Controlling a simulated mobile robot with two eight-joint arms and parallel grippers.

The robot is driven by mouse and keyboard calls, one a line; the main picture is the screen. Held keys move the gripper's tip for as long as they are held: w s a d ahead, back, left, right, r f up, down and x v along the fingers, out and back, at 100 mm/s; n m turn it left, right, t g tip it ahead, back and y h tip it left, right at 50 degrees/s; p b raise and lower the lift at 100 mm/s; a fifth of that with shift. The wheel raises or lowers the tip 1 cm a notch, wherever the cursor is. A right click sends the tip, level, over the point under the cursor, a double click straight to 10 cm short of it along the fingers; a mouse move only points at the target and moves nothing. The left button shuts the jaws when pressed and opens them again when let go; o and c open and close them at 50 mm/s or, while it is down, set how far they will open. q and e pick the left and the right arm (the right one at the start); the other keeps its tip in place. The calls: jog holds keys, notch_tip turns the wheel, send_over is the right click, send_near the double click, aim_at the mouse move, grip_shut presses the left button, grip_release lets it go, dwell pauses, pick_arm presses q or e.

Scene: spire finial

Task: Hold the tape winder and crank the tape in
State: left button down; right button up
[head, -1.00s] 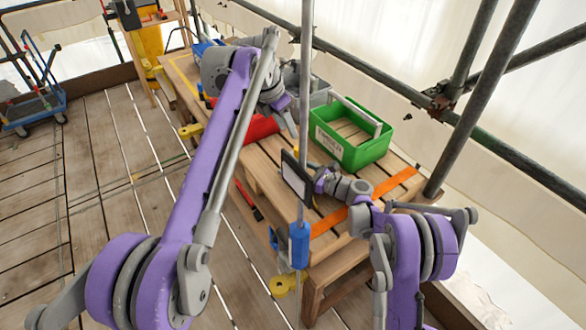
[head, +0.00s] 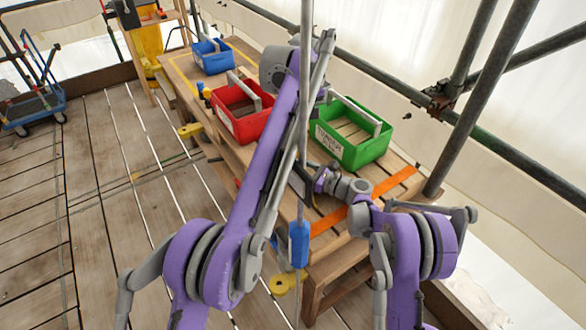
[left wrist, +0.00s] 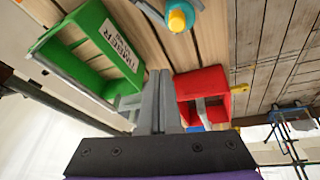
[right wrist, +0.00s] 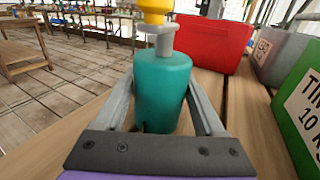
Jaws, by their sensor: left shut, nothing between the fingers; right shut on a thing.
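The tape winder shows in the right wrist view as an upright teal body (right wrist: 163,88) with a grey crank piece (right wrist: 156,30) and a yellow knob (right wrist: 155,8) on top. My right gripper (right wrist: 163,100) is shut on the teal body, one finger on each side. In the left wrist view the yellow knob (left wrist: 177,19) shows at the top edge, with the teal body around it. My left gripper (left wrist: 158,76) is shut and empty, apart from the knob. In the head view my left arm hides its gripper, and the winder is mostly hidden.
On the wooden bench stand a green crate (head: 350,155), a red crate (head: 232,127) and a blue crate (head: 211,66). An orange strip (head: 393,182) crosses the slats. A grey pole (head: 303,130) with a blue grip (head: 298,243) rises in front of the bench. Scaffold tubes (head: 485,85) run behind.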

pick_arm(q)
notch_tip(320, 180, down, 7)
jog(key=m, duration=0.2)
jog(key=shift+w+d+r, duration=0.2)
jog(key=shift+d, duration=0.1)
jog(key=shift+f, duration=0.2)
dwell(2.1)
jog(key=shift+f, duration=1.3)
jog(key=shift+s+a, duration=0.1)
jog(key=shift+a, duration=0.05)
